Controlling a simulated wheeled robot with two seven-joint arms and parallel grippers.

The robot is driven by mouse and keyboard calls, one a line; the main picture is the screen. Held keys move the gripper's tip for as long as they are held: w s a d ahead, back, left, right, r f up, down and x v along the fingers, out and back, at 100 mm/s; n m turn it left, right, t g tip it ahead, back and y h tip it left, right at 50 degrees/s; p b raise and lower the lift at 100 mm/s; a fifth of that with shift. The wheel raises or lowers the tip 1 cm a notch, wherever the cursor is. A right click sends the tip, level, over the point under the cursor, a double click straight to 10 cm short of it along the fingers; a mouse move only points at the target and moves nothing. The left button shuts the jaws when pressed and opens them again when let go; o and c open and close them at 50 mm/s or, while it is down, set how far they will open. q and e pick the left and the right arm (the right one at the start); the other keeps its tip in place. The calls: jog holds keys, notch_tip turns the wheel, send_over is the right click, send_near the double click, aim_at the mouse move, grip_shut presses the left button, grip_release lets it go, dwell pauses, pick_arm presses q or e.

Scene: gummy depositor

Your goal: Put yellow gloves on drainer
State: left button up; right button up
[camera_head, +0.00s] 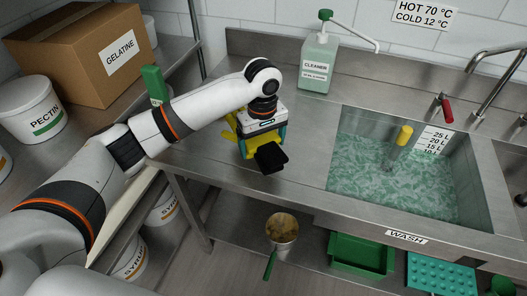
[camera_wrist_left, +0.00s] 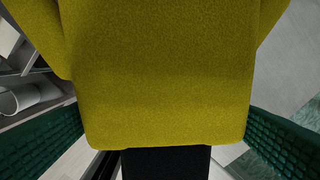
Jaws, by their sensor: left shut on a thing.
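My left gripper (camera_head: 262,140) is over the steel surface left of the sink, shut on the yellow gloves (camera_head: 246,148). In the head view, yellow parts stick out left of and below the gripper, and the rest is hidden behind it. In the left wrist view the yellow gloves (camera_wrist_left: 165,80) fill the middle between the green finger pads. A black piece (camera_head: 271,157) shows just below the gripper, and also under the yellow in the left wrist view (camera_wrist_left: 165,163). The steel drainer surface (camera_head: 300,130) lies beside the basin. I cannot tell whether the gloves touch it. My right gripper is not in view.
The sink basin (camera_head: 478,180) holds greenish water and a yellow-topped tool (camera_head: 404,136). A cleaner bottle (camera_head: 318,62) stands at the back. A shelf with a gelatine box (camera_head: 75,60) and a pectin tub (camera_head: 32,112) is at left. The steel between gripper and basin is clear.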

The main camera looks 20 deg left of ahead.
pick_arm(q)
jog(key=f, duration=0.3)
jog(key=shift+s, duration=0.3)
jog(key=shift+w+f+p, duration=0.2)
jog(key=shift+f+p, duration=0.1)
jog(key=shift+f, duration=0.9)
jog(key=shift+s+f, duration=0.1)
jog(key=shift+f, duration=0.35)
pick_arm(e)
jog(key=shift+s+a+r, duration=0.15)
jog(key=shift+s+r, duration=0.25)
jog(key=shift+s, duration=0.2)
pick_arm(q)
jog(key=o, duration=1.1)
jog(key=shift+f, duration=0.1)
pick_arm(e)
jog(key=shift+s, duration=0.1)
pick_arm(q)
jog(key=shift+r, duration=0.4)
notch_tip(320, 180, up, 12)
jog(key=shift+f+b, duration=0.25)
jog(key=shift+b, duration=0.6)
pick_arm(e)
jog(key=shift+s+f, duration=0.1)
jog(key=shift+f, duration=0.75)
